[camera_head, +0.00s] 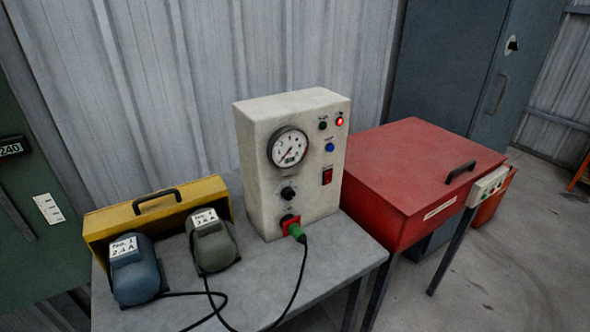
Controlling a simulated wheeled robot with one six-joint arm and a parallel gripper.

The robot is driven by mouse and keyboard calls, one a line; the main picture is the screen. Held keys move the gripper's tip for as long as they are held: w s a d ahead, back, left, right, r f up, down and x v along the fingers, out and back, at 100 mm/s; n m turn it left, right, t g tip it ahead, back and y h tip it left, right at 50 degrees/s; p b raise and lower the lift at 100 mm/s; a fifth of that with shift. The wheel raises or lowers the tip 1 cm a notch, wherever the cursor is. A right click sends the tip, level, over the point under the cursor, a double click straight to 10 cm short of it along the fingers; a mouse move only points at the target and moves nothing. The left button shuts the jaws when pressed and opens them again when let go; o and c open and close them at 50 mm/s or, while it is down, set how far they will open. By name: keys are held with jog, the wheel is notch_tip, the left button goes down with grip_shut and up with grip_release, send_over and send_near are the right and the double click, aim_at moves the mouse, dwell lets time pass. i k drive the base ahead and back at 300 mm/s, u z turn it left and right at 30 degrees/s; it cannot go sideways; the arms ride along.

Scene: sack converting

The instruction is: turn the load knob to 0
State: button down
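A black knob (288,193) sits on the front of a cream control box (258,180), below a round white gauge (288,147). It is the only knob I can make out, probably the load knob. Its pointer and scale are too small to read. A green plug (296,231) with a black cable sits in a red socket just below the knob. My gripper is not in view, and nothing covers the knob.
The box stands on a grey table (330,262). Left of it are a blue motor (135,280), a grey-green motor (212,247) and a yellow case (165,208). A red lidded chest (415,170) is on the right. A red lamp (339,121) is lit.

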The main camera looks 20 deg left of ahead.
aim_at(288, 193)
jog(key=u, duration=1.15)
jog(key=k, duration=0.35)
jog(key=z, duration=0.6)
